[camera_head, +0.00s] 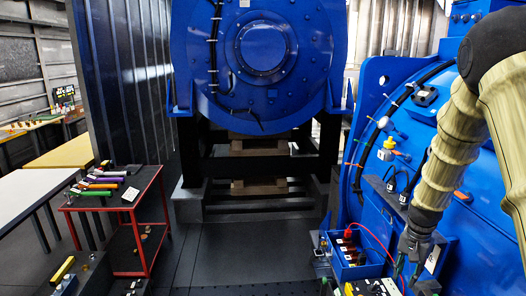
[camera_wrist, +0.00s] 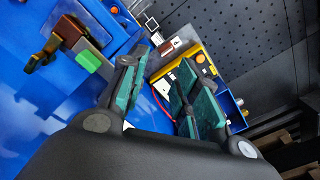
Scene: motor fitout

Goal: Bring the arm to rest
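My gripper (camera_head: 410,268) hangs at the lower right in the camera_head view, at the end of my tan arm, in front of the right blue motor housing (camera_head: 480,190). In the camera_wrist view its two green-padded fingers (camera_wrist: 160,92) stand apart, with a clear gap between them. I see nothing held in the gap; a red wire shows behind it. The arm is bent downward, close to the blue housing. I cannot tell whether the gripper touches anything.
A blue terminal box (camera_head: 352,270) with a red cable stands left of my gripper. A yellow-edged device (camera_wrist: 199,58) lies beyond the fingers. A red cart (camera_head: 150,208) with coloured tools stands at left. A large blue motor (camera_head: 228,92) stands behind. The middle floor (camera_head: 240,255) is clear.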

